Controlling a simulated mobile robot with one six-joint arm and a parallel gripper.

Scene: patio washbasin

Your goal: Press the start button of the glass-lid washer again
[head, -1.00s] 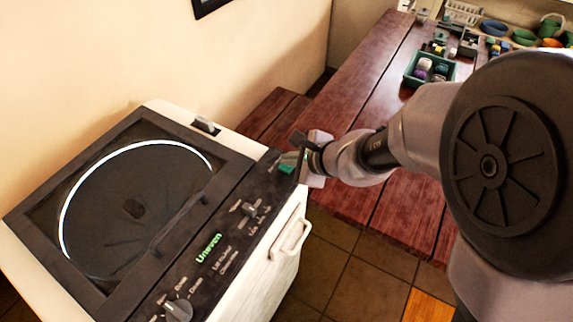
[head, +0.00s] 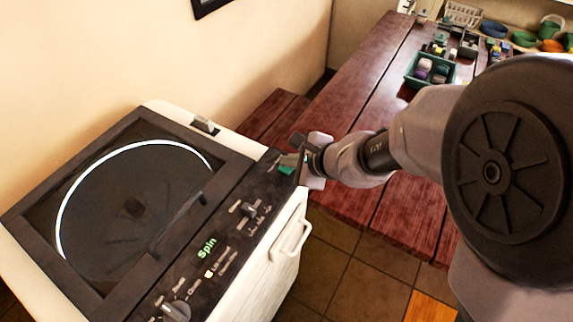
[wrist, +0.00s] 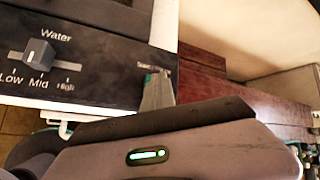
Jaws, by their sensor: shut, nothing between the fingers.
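The glass-lid washer (head: 240,170) stands at the left with its round glass lid (head: 130,205) closed. Its display (head: 206,248) reads "Spin" in green. The green start button (head: 286,168) is at the far right end of the dark control panel. My gripper (head: 296,150) is shut and empty at that end of the panel, right by the button and partly over it. I cannot tell whether it touches. In the wrist view, my gripper (wrist: 160,92) is at the panel's end, and the water slider (wrist: 39,54) shows at the left, set near Mid.
A red wooden table (head: 345,175) stands behind and right of the washer, with a green crate (head: 410,72) of coloured items on it. A second dial (head: 176,311) sits at the panel's near end. A white handle (head: 291,240) sticks out from the washer's front.

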